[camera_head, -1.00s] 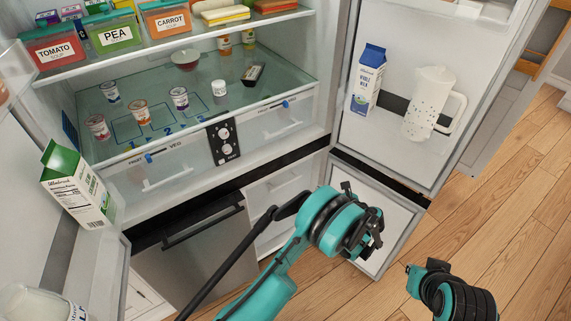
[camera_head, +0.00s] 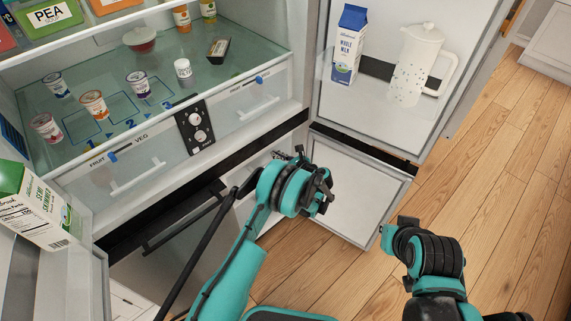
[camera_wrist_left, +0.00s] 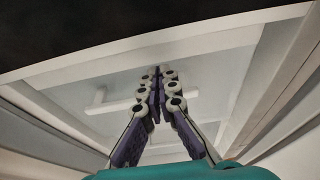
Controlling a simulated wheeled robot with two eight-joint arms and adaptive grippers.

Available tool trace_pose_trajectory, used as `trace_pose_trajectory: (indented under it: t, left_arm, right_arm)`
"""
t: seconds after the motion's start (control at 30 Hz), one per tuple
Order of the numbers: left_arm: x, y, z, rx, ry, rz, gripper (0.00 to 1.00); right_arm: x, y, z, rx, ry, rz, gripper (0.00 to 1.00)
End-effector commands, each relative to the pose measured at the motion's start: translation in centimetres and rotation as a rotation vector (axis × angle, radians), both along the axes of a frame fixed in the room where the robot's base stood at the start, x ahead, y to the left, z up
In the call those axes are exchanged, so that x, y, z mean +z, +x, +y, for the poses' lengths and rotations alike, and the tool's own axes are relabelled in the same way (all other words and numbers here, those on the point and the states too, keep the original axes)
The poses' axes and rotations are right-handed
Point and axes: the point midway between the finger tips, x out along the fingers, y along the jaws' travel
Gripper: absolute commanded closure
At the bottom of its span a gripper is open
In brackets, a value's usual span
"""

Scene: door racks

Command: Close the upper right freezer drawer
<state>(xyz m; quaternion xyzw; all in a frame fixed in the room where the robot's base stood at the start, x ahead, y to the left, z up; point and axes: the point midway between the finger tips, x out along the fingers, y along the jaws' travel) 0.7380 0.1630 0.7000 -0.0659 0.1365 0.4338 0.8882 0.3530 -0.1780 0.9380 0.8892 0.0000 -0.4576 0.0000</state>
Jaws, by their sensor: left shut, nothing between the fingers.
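The upper right freezer drawer (camera_head: 262,162) is white and sits below the fridge section in the head view, partly hidden by my left arm. In the left wrist view a pale drawer front (camera_wrist_left: 75,84) with a bar handle (camera_wrist_left: 112,104) fills the middle, inside a white frame. I cannot tell how far it stands out. My left gripper (camera_head: 284,155) is at the freezer opening, and its fingers (camera_wrist_left: 156,72) are shut together and empty, pointing at the drawer front. I cannot tell whether they touch it. My right arm shows at the lower right, but its gripper fingers do not.
The right freezer door (camera_head: 355,195) hangs open to the right of my left gripper. The upper right fridge door (camera_head: 385,110) is open with a milk carton (camera_head: 350,45) and a white jug (camera_head: 413,65). Open wooden floor lies at the right.

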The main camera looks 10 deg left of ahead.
Motion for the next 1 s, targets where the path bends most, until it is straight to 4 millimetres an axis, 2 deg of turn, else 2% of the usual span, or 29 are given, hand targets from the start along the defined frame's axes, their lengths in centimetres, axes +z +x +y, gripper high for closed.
trace_pose_trajectory:
  t: [0.2, 0.67, 0.9, 1.0]
  left_arm:
    - [-0.1, 1.3, 1.7, 0.001, -0.001, 0.000, 1.00]
    - [0.1, 1.6, 2.1, 0.000, -0.001, 0.000, 1.00]
    - [0.0, 3.6, 4.7, 0.002, -0.001, 0.000, 1.00]
    - [0.1, 3.8, 4.9, 0.000, -0.001, 0.000, 1.00]
  right_arm:
    - [-0.9, 0.0, 0.0, 0.000, 0.000, 0.000, 1.00]
    - [-0.9, 0.0, 0.0, 0.000, 0.000, 0.000, 1.00]
    - [-0.9, 0.0, 0.0, 0.000, 0.000, 0.000, 1.00]
    - [-0.9, 0.0, 0.0, 0.000, 0.000, 0.000, 1.00]
